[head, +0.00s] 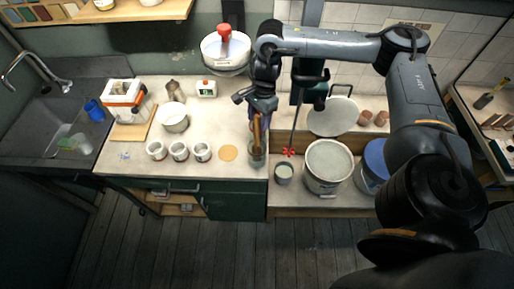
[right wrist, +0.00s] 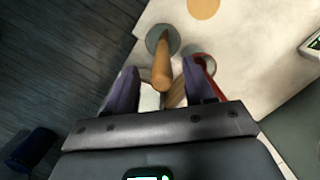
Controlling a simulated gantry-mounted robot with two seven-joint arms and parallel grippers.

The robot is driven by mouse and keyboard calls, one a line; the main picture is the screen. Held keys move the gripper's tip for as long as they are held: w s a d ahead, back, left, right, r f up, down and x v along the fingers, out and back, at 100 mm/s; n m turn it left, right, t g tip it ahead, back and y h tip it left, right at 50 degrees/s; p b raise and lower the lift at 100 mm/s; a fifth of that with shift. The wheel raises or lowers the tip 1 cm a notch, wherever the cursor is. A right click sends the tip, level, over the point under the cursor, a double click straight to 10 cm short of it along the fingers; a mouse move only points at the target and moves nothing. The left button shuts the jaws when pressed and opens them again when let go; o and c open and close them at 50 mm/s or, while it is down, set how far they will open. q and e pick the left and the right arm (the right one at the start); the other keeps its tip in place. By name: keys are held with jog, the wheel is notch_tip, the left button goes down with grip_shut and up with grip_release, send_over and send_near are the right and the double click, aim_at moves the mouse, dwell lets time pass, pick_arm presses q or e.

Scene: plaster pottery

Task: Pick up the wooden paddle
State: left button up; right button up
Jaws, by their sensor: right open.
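The wooden paddle (head: 257,132) stands handle up in a small grey-green pot (head: 257,157) near the counter's front edge. My right gripper (head: 262,112) is above the pot, at the upper part of the wood. In the right wrist view, my gripper's two dark purple fingers (right wrist: 160,72) are apart. The rounded wooden handle (right wrist: 161,66) shows between them, with its far end in the round pot (right wrist: 155,36). A second piece of wood (right wrist: 177,94) shows close beside it. I cannot tell whether a finger touches the wood. My left gripper is out of view.
Several white cups (head: 180,151) and a tan disc (head: 228,153) lie left of the pot. To the right, on a lower surface, stand a small can (head: 283,174), a large white bucket (head: 328,168) and a blue-lidded bucket (head: 374,160). A dark mixer rod (head: 293,130) hangs nearby.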

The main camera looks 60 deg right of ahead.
jog(key=f, duration=0.4)
jog(key=shift+w+a+f+p, duration=0.1)
jog(key=shift+w+a+p, duration=0.1)
jog(key=shift+a+p, duration=0.15)
jog(key=shift+c, duration=0.4)
grip_shut()
